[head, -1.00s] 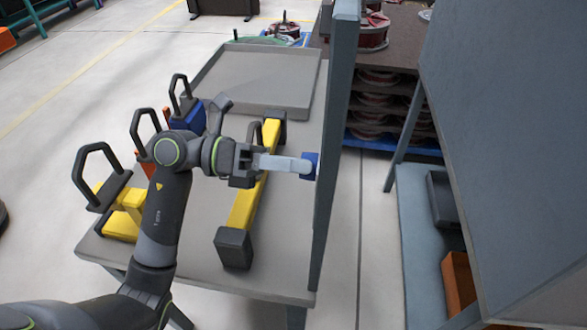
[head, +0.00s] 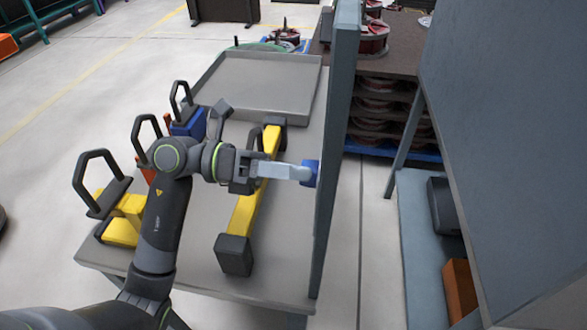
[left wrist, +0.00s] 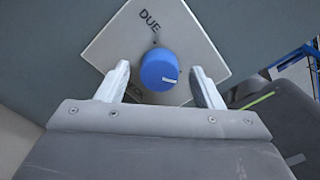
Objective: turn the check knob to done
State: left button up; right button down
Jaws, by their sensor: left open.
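The check knob (left wrist: 159,70) is a round blue knob with a white mark, on a light grey square plate (left wrist: 112,48). In the left wrist view the mark points right and slightly down. The word DUE is printed on the plate above the knob; other lettering is partly hidden by the fingers. My left gripper (left wrist: 161,88) is open, with one finger on each side of the knob. I cannot tell whether either finger touches it. In the head view the knob (head: 310,173) sits on the upright grey panel (head: 336,130), at the tips of my left gripper (head: 300,173).
Below my arm, a yellow bar with dark ends (head: 243,212) lies on the grey table (head: 198,255). Several items with black loop handles stand along the left edge. A grey tray (head: 262,112) is at the back. A blue-grey cabinet (head: 510,140) stands at right.

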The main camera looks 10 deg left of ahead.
pick_arm(q)
notch_tip(320, 180, up, 10)
jog(key=p, duration=0.7)
jog(key=shift+f, duration=0.1)
